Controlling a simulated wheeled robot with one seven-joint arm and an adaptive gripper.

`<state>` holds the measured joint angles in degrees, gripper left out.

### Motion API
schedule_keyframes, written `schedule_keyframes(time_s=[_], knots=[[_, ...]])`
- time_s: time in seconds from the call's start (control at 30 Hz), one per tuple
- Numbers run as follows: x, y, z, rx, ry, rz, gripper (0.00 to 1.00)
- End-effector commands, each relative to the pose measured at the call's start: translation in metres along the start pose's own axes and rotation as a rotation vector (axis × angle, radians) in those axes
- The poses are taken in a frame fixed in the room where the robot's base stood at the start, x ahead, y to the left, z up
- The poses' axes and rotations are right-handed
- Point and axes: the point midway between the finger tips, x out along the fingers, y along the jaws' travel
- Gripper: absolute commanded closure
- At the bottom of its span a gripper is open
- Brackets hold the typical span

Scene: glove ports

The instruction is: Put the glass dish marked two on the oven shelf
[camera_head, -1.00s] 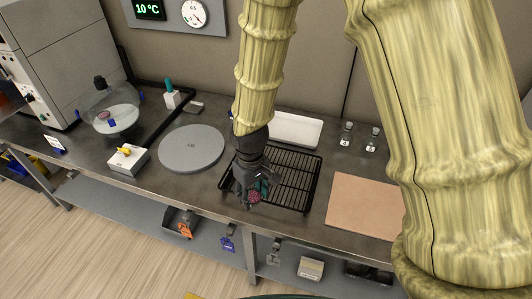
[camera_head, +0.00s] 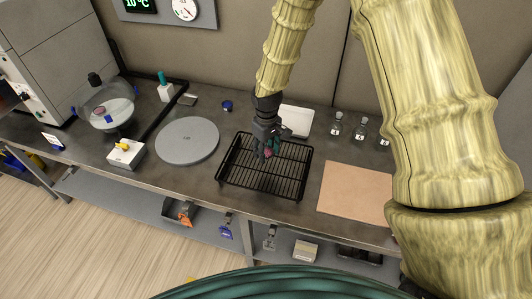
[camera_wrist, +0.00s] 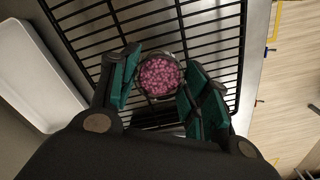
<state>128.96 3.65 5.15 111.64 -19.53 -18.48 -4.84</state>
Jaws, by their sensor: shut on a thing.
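My gripper (camera_head: 266,148) is shut on a small round glass dish (camera_wrist: 160,75) filled with pink beads. In the wrist view the dish sits between the green-padded fingers (camera_wrist: 158,80); in the head view only a bit of pink shows. The dish is over the back part of a black wire rack (camera_head: 250,185) on the bench; its exact height above the bars is hard to judge. No number can be read on it. A large grey cabinet (camera_head: 45,45), perhaps the oven, stands at the far left; no shelf inside it is visible.
A grey round plate (camera_head: 187,141), a white box with a yellow knob (camera_head: 126,153) and a glass vessel (camera_head: 107,108) stand left of the rack. A tan board (camera_head: 352,195) lies to the right.

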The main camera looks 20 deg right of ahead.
Motion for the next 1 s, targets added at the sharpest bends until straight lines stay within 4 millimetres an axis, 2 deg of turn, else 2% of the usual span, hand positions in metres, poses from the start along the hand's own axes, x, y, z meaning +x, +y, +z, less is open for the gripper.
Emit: schedule_keyframes(time_s=[0.23,0.57,0.97,1.0], knots=[[0.007,0.002,-0.001,-0.001,-0.001,0.0,0.77],[0.034,0.002,-0.001,-0.001,-0.001,0.0,0.77],[0.039,0.002,-0.001,-0.001,0.0,0.001,0.77],[0.038,0.002,-0.001,-0.001,0.0,0.001,0.48]])
